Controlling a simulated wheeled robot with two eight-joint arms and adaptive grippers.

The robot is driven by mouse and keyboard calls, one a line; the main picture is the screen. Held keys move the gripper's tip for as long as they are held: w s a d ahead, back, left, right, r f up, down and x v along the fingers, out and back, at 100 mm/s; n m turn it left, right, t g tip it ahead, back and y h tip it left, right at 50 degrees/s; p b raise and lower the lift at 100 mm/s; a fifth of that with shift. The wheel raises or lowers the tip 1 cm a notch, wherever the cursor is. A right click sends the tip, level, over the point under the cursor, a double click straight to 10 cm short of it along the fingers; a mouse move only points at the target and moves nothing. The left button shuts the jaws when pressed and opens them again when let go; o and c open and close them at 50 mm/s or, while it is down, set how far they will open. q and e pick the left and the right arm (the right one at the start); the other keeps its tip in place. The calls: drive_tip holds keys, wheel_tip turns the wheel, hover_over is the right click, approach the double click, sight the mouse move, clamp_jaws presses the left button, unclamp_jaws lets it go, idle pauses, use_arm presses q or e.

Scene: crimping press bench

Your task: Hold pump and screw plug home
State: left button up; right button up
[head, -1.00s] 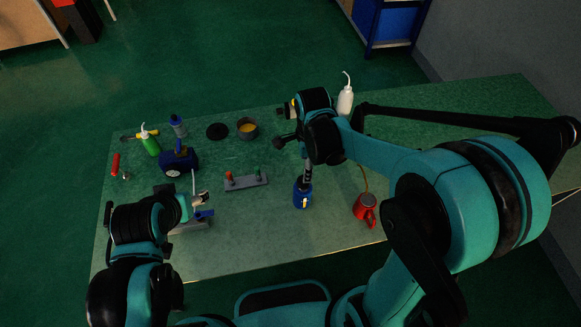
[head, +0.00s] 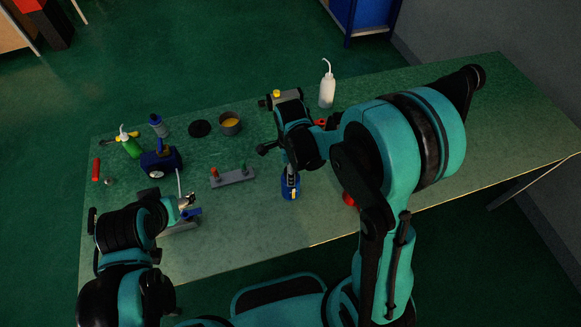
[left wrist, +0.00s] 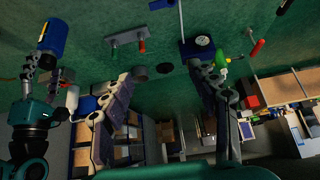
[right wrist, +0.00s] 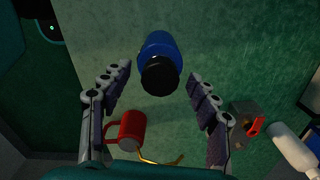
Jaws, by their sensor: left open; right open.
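A blue body with a round white dial (head: 160,161), which looks like the pump, stands at the left of the bench; it also shows in the left wrist view (left wrist: 198,46). A grey stand (head: 233,178) bears a red and a green plug-like peg. My left gripper (head: 187,205) is open and empty at the near left, close to a grey fixture with a blue part (head: 190,217). My right gripper (head: 291,176) is open, pointing down over a blue jar with a black top (right wrist: 159,60). The jar sits between the spread fingers, apart from them.
A red mug (right wrist: 126,131) lies near the right gripper, mostly hidden by my arm in the head view. A white squeeze bottle (head: 327,90), a cup of yellow stuff (head: 229,123), a black disc (head: 200,128) and a green bottle (head: 131,147) stand farther back. The near middle bench is clear.

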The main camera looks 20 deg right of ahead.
drive_tip(key=c, duration=1.2)
use_arm(q)
drive_tip(key=shift+o, duration=0.9)
use_arm(e)
drive_tip(key=shift+c, duration=0.3)
use_arm(q)
drive_tip(key=w+d+f+n+g+h, duration=0.2)
drive_tip(key=w+d+n+g+h, duration=0.1)
drive_tip(key=w+d+n, duration=0.4)
drive_tip(key=n+g+h, duration=0.7)
drive_tip(key=g+h, duration=0.1)
drive_tip(key=h, duration=0.1)
approach(287, 187)
drive_tip(key=w+f, duration=0.2)
drive_tip(key=f, duration=0.1)
drive_tip(key=w+d+f, duration=0.1)
drive_tip(key=f, duration=0.1)
drive_tip(key=shift+w, duration=0.15)
drive_tip(key=shift+f+n, duration=0.25)
drive_tip(key=shift+n, duration=0.05)
drive_tip(key=shift+s+d+f, duration=0.3)
drive_tip(key=shift+s+d, duration=0.05)
drive_tip(key=shift+d, duration=0.05)
drive_tip(key=x, duration=0.9)
drive_tip(key=shift+f, duration=0.15)
drive_tip(key=c, duration=0.7)
